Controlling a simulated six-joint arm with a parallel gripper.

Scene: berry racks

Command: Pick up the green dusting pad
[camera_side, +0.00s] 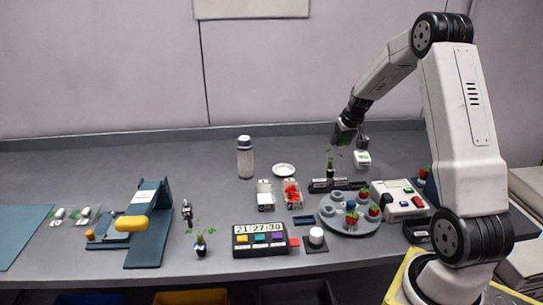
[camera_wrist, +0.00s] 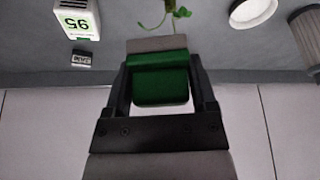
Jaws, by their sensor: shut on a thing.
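The green dusting pad (camera_wrist: 160,84) fills the space between the two dark fingers of my gripper (camera_wrist: 160,92) in the wrist view. A grey-brown strip runs along its far edge. My gripper is shut on the pad. In the side view my gripper (camera_side: 351,137) hangs above the back right of the bench, and the pad (camera_side: 342,134) shows as a small dark green patch there. It looks clear of the bench.
A white box (camera_side: 362,158) with a green label stands close below my gripper. A small sprout (camera_side: 330,165) rises to its left. A round tray (camera_side: 349,226) with cups and a white button box (camera_side: 399,200) lie nearer. The back left bench is clear.

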